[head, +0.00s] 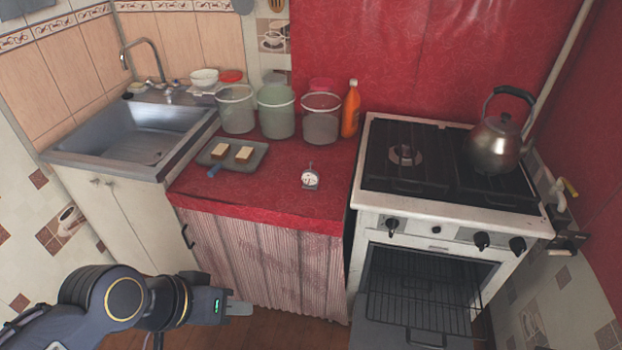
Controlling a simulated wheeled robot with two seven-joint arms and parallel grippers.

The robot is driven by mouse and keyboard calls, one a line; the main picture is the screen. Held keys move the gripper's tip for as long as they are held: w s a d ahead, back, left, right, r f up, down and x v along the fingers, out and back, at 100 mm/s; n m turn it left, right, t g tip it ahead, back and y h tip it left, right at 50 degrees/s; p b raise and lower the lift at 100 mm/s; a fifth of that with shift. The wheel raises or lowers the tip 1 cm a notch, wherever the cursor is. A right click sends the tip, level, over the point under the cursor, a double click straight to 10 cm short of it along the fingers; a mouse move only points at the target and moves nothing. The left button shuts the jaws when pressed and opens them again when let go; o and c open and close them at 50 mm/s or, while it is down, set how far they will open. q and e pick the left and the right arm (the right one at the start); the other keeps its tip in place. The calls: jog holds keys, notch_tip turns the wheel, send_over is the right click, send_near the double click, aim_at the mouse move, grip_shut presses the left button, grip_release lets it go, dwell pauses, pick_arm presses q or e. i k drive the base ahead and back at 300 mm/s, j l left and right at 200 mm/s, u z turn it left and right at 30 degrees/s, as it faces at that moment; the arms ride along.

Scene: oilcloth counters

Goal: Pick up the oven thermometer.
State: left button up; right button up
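The oven thermometer (310,180) is a small round white dial on a stand. It stands upright on the red counter (270,195), near its front right part, with clear surface around it. My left gripper (240,308) is low in front of the counter, below its top and well to the left of and nearer than the thermometer. It touches nothing that I can see. Its fingers appear edge-on, so the gap between them is not clear. My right gripper is out of the picture.
A tray (260,165) with two pale blocks lies left of the thermometer. Several buckets (276,112) and an orange bottle (351,108) stand behind. The stove (375,195) with a kettle (495,145) is at right, its oven door (385,335) open. The sink (140,135) is at left.

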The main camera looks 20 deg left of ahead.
aim_at(310, 178)
jog(key=i+l+z, duration=0.1)
jog(key=i+l, duration=0.65)
jog(key=i, duration=0.15)
jog(key=z, duration=0.05)
